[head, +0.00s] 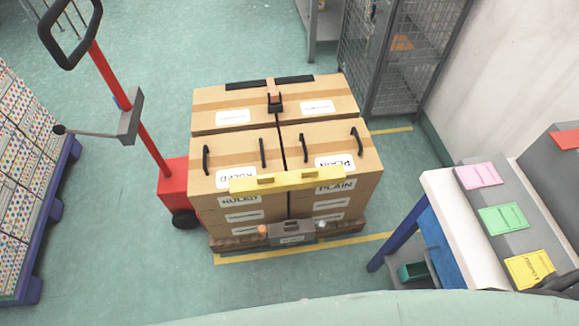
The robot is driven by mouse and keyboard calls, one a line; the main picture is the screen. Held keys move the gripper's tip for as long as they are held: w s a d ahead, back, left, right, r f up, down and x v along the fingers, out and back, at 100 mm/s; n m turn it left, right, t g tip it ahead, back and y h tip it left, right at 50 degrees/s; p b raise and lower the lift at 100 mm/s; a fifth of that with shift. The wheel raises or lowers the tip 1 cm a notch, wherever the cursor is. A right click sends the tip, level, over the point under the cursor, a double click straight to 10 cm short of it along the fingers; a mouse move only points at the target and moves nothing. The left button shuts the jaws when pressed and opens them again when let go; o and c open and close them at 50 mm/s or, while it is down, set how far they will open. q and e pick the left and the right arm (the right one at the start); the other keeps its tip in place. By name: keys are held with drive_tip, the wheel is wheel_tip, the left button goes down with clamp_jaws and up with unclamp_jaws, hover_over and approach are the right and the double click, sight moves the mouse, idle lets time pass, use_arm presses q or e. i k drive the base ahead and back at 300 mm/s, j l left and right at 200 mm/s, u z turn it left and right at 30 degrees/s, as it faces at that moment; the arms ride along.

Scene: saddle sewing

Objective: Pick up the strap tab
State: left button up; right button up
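A small orange-brown tab, which looks like the strap tab (273,91), stands up at a black buckle (275,106) on top of the rear cartons, near the middle of the load. Nothing touches it. My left gripper is not in view. A dark, cut-off shape at the lower right edge may be part of my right gripper (564,284); its fingers cannot be made out and it is far from the tab.
Cartons marked RULED (240,200) and PLAIN (336,186) have black handles and a yellow bar (287,180) in front. A red hand truck (173,181) stands left. A white table (450,215) with coloured cards is right. A wire cage (405,55) stands behind.

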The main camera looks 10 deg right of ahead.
sight(274, 98)
drive_tip(key=i+j+z, duration=0.1)
drive_tip(key=j, duration=0.2)
drive_tip(key=i+j+z, duration=0.1)
drive_tip(key=j, duration=0.25)
drive_tip(key=i+j+z, duration=0.15)
drive_tip(key=j, duration=0.2)
drive_tip(key=i+j+z, duration=0.1)
drive_tip(key=j, duration=0.25)
